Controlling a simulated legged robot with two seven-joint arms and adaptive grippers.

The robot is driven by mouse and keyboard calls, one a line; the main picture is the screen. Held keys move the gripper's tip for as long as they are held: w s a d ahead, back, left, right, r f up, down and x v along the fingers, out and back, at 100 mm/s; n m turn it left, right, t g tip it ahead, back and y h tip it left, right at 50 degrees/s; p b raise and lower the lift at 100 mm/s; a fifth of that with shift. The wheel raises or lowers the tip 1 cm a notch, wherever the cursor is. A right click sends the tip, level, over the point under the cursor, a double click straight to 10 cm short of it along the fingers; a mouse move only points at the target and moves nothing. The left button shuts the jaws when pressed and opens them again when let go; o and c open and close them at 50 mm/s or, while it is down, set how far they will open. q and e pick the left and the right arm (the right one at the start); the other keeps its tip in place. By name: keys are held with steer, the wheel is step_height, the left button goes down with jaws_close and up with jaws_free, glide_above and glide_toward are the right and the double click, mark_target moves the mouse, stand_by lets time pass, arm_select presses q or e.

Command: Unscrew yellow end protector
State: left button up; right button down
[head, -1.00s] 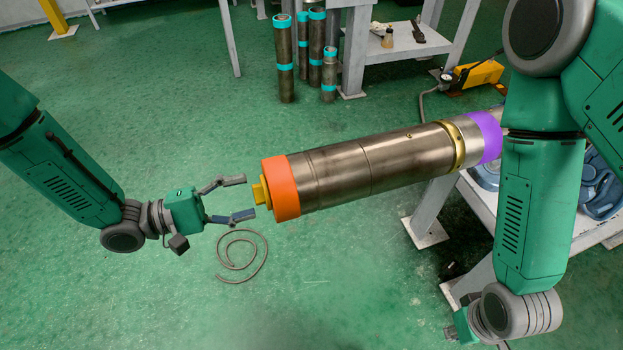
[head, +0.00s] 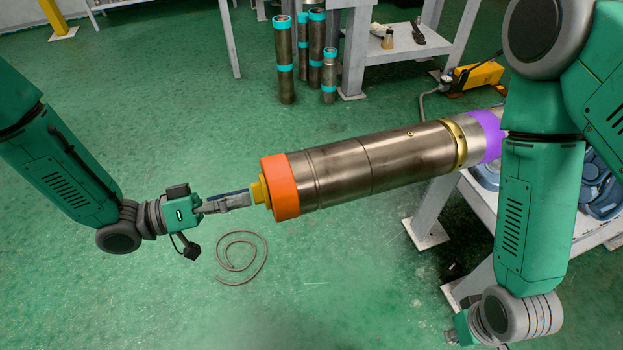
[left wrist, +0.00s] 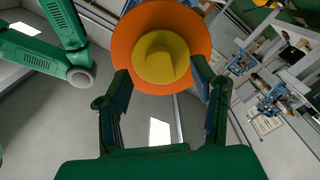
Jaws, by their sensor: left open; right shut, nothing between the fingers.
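The yellow end protector (head: 258,190) sits in the orange-banded end (head: 281,187) of a long metal cylinder. In the left wrist view the protector (left wrist: 162,58) is a round cap with a raised bar, in front of the orange ring (left wrist: 124,40). My left gripper (head: 240,199) is open just left of the protector, its fingers overlapping in the head view. In the left wrist view its fingers (left wrist: 164,82) are spread to either side below the protector; I cannot tell whether they touch it. My right gripper (head: 456,330) is low at the bottom right, shut, mostly hidden by its wrist.
The cylinder (head: 375,164) runs to a purple band (head: 487,135) at the right, above a grey bench (head: 428,230). Several teal-banded pipes (head: 284,60) stand behind. A coiled cable (head: 241,257) lies on the green floor below my left gripper. The floor at left is clear.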

arm_select(q)
steer(key=m+b, duration=0.1)
steer(key=m, duration=0.9)
steer(key=shift+b, duration=0.35)
steer(key=shift+x, duration=1.15)
steer(key=shift+w, duration=0.1)
